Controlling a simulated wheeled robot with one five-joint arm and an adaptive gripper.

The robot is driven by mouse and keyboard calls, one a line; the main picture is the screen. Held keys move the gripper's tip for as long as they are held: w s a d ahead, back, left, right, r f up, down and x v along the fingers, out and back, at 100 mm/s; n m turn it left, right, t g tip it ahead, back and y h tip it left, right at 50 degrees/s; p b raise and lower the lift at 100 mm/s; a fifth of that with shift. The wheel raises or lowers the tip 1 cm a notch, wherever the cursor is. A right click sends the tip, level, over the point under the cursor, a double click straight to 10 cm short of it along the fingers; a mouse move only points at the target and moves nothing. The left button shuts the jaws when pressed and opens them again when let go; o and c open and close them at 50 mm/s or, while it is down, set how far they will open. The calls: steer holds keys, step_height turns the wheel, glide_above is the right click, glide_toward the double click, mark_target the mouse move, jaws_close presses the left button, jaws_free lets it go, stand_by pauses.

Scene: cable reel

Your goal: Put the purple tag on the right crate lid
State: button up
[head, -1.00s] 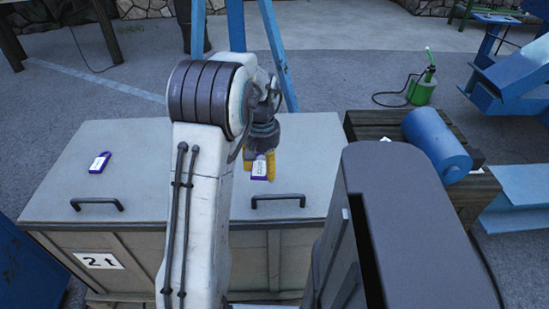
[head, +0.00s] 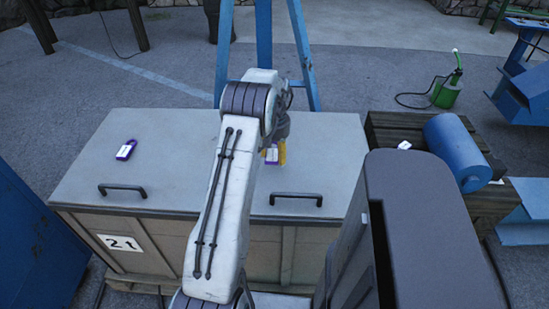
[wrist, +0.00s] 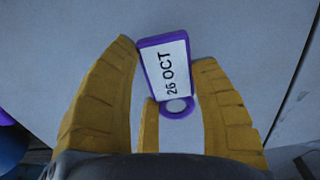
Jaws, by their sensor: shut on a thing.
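A purple tag (head: 271,156) with a white label is between the yellow fingers of my gripper (head: 276,153), over the right crate lid (head: 335,150). In the wrist view the tag (wrist: 163,62) reads "26 OCT", and its ring end sits between the fingers of my gripper (wrist: 166,65), which is shut on it. I cannot tell whether the tag touches the lid. Another purple tag (head: 126,149) lies on the left crate lid (head: 165,165). My arm hides the middle part between the two lids.
Each lid has a black handle, left (head: 122,190) and right (head: 296,199). A blue cylinder (head: 458,150) and a small white item (head: 404,145) rest on a dark wooden crate (head: 385,125) at right. Blue stand legs (head: 304,55) rise behind the lids. Much of the right lid is bare.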

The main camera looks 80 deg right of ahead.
mark_target(274, 152)
steer(key=shift+w+d+f, duration=0.15)
steer(key=shift+d+f, duration=0.15)
steer(key=shift+d, duration=0.15)
step_height(274, 152, down, 3)
steer(key=shift+f+p, duration=0.1)
steer(key=shift+p, duration=1.05)
steer(key=shift+f, duration=0.4)
steer(key=shift+f, duration=0.15)
steer(key=o, duration=1.1)
step_height(274, 152, up, 12)
steer(key=shift+r+b, duration=0.2)
steer(key=shift+b, duration=1.05)
